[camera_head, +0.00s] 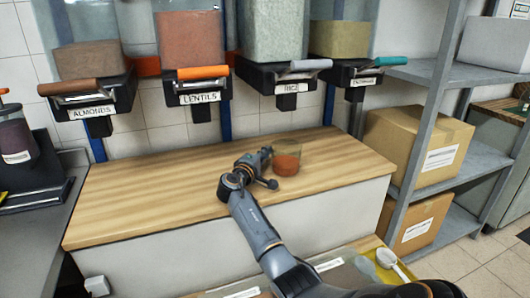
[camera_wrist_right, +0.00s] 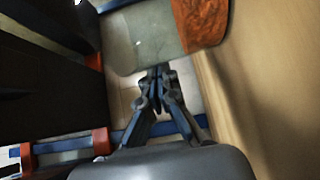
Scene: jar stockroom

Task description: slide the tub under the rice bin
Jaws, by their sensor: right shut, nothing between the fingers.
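The tub (camera_head: 286,163) is a clear cup with orange-red contents, upright on the wooden counter. In the head view it appears below the rice bin (camera_head: 275,35), whose black dispenser has a grey handle and a partly readable label. How far it stands in front of the outlet is hard to tell. My right gripper (camera_head: 265,154) is shut and empty at the tub's left side, at or very near its wall. In the right wrist view the shut fingertips (camera_wrist_right: 157,76) point at the tub (camera_wrist_right: 165,30). My left gripper is not in view.
Bins of almonds (camera_head: 88,62), lentils (camera_head: 190,40) and another grain (camera_head: 340,38) hang beside the rice bin. The counter (camera_head: 130,205) is clear on both sides of the tub. Shelves with cardboard boxes (camera_head: 415,145) stand at right. A white scoop (camera_head: 395,263) lies in front.

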